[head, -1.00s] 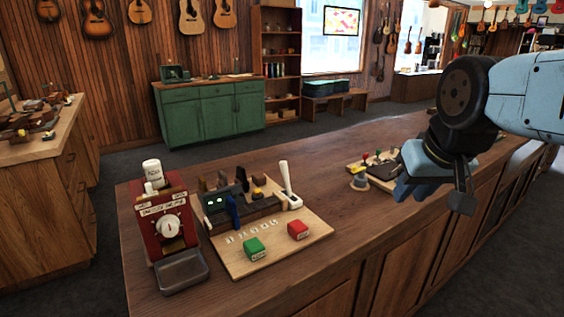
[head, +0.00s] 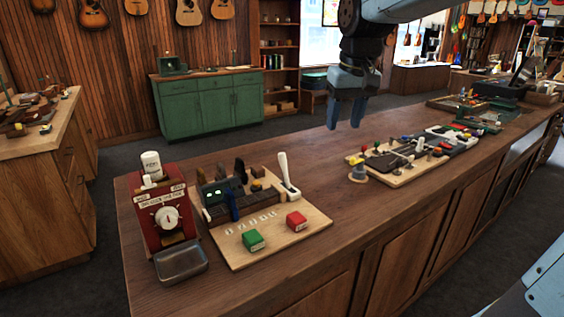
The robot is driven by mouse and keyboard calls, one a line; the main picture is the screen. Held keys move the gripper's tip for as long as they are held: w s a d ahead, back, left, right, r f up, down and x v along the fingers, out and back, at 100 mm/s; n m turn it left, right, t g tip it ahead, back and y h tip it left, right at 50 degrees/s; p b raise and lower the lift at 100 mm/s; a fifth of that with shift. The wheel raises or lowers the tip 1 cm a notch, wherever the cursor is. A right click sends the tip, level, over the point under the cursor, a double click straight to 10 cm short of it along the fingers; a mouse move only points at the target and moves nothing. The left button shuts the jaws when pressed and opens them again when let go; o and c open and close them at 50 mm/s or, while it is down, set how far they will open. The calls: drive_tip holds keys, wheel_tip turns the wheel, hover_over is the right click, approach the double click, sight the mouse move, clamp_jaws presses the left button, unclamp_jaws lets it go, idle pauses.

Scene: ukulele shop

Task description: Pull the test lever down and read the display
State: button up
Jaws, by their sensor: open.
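The white-handled lever (head: 285,170) stands nearly upright at the back right of a light wooden board on the counter. A green block (head: 253,240) and a red block (head: 296,221) sit at the board's front. My gripper (head: 345,126) is open and empty, fingers pointing down. In the picture it is above and to the right of the lever, apart from it.
A red dial machine (head: 166,215) with a metal tray (head: 181,263) stands left of the board. A second board (head: 392,172) with small levers and parts lies to the right.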

drive_tip(key=w+a+f+n+g, duration=0.1)
drive_tip(key=w+a, duration=0.6)
drive_tip(key=w, duration=0.1)
drive_tip(key=n+g+h, duration=0.1)
hover_over(282, 161)
drive_tip(key=w, duration=0.1)
wheel_tip(282, 161, down, 3)
drive_tip(key=f, duration=1.3)
drive_tip(key=shift+w+f, duration=0.3)
drive_tip(key=shift+f, duration=0.05)
clamp_jaws()
